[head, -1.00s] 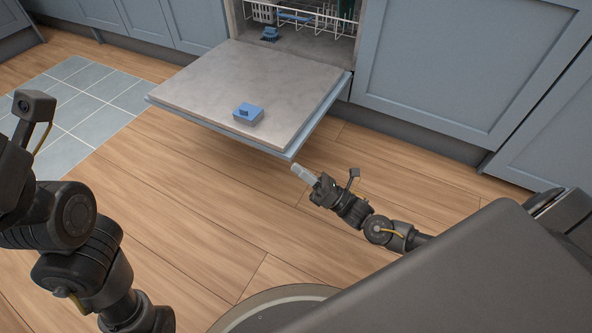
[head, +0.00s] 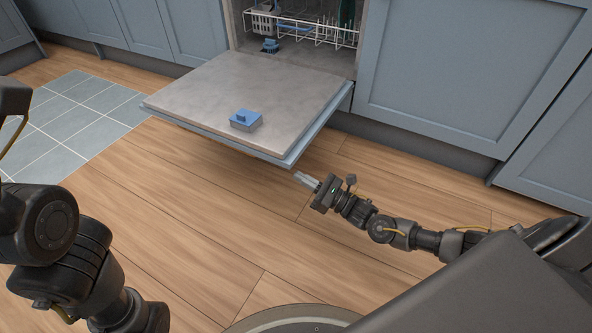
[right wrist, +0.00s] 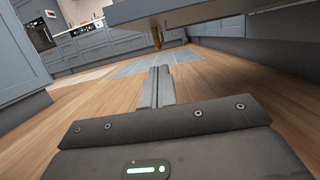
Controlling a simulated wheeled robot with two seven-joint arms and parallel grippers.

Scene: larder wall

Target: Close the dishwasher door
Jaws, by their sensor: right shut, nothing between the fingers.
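The dishwasher door (head: 215,95) is folded down and looks about level, with its grey inner face up and a blue dispenser block (head: 245,119) on it. My right gripper (head: 302,178) is shut and empty. It is low, just off the door's near right corner, with a small gap in the head view. In the right wrist view the shut fingers (right wrist: 156,85) point forward below the door's edge (right wrist: 165,12), which spans the top. Contact with the door does not show. My left arm is at the left edge of the head view; its fingers are out of frame.
The open dishwasher cavity (head: 300,52) holds a white wire rack (head: 315,30). Blue cabinet fronts (head: 450,75) stand to its right. The wooden floor (head: 200,205) in front is clear, with a grey tiled patch (head: 75,115) at left.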

